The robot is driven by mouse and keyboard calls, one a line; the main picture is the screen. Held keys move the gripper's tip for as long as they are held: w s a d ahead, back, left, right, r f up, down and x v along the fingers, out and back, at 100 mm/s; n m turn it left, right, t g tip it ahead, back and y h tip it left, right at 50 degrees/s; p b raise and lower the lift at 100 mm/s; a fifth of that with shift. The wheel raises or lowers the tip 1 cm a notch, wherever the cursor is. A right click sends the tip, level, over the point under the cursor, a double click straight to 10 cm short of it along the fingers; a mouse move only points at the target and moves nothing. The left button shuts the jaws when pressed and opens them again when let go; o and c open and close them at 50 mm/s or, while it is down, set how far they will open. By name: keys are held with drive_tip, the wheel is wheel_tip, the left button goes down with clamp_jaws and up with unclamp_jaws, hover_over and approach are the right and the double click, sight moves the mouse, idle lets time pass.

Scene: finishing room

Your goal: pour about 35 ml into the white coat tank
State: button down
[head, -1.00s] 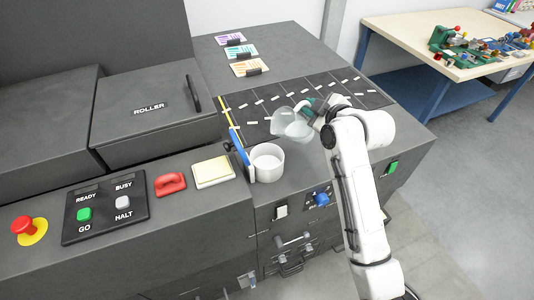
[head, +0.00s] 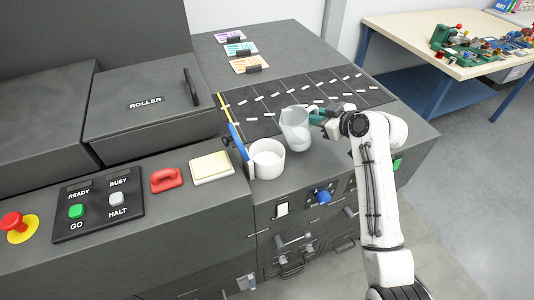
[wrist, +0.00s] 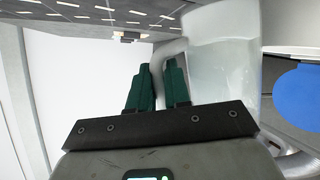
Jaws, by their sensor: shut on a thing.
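The white coat tank (head: 267,160) is a round white cup at the front edge of the dark machine top. A clear jug (head: 295,128) with whitish liquid is held just right of and behind the tank, raised, and close to upright. It also shows in the wrist view (wrist: 218,70), where its liquid surface is visible. My gripper (head: 318,117) is shut on the jug's handle, with green fingers (wrist: 157,85) around it in the wrist view. The liquid level inside the tank is hard to tell; its inside looks white.
A blue upright tool (head: 238,141) stands against the tank's left side. A black gridded mat (head: 262,122) lies behind. A blue knob (head: 323,197) is on the front face.

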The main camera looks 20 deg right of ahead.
drive_tip(key=shift+w+d+f+m+y+b, duration=0.1)
drive_tip(key=shift+d+f+m+y+b, duration=0.15)
drive_tip(key=shift+f, duration=0.25)
drive_tip(key=shift+f+m+y+b, duration=0.15)
drive_tip(key=shift+f+b, duration=0.15)
drive_tip(key=shift+f, duration=0.2)
drive_tip(key=shift+d+f+m+y+b, duration=0.25)
drive_tip(key=shift+f+m+y+b, duration=0.15)
drive_tip(key=shift+f+m, duration=0.25)
drive_tip(key=shift+a+r, duration=0.1)
